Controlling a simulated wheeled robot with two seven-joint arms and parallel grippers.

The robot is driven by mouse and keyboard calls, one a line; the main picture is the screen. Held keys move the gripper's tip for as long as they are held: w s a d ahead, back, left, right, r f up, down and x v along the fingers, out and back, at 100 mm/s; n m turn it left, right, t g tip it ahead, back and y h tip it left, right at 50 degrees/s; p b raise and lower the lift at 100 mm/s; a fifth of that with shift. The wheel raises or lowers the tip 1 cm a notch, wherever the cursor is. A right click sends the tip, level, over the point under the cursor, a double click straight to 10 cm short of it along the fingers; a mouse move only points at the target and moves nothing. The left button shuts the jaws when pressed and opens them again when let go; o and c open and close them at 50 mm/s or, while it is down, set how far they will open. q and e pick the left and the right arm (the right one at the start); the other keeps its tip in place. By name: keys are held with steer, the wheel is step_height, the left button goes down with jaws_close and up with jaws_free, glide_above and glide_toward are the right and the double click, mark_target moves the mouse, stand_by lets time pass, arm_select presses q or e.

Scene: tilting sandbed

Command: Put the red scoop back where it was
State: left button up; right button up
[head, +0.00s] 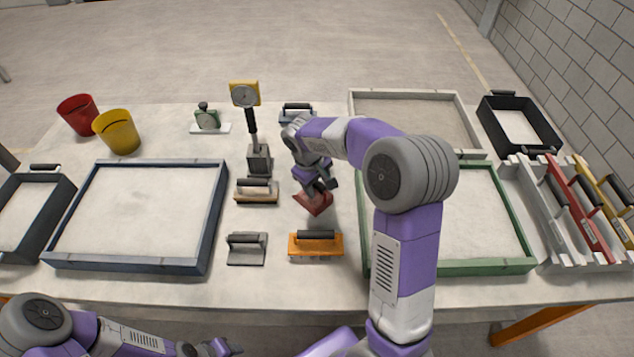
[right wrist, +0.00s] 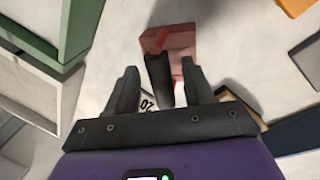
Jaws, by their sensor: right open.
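The red scoop (head: 313,204) lies on the table between the blue-framed and green-framed trays, partly covered by my right gripper (head: 318,188). In the right wrist view, the scoop's red pan (right wrist: 172,42) points away and its dark handle (right wrist: 158,80) lies between the two open fingers. I see a gap on each side of the handle. A small label with dark digits (right wrist: 147,103) shows on the table beside the handle. My left gripper (head: 216,348) is low at the front edge, far from the scoop; its jaws are too small to read.
An orange-based tool (head: 316,246) and a grey one (head: 247,249) stand in front of the scoop. A yellow-topped gauge (head: 245,95) stands behind left. The blue-framed tray (head: 207,218) is left, the green-framed tray (head: 500,267) right.

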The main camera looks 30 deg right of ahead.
steer(key=p+v, duration=0.3)
steer(key=v, duration=0.9)
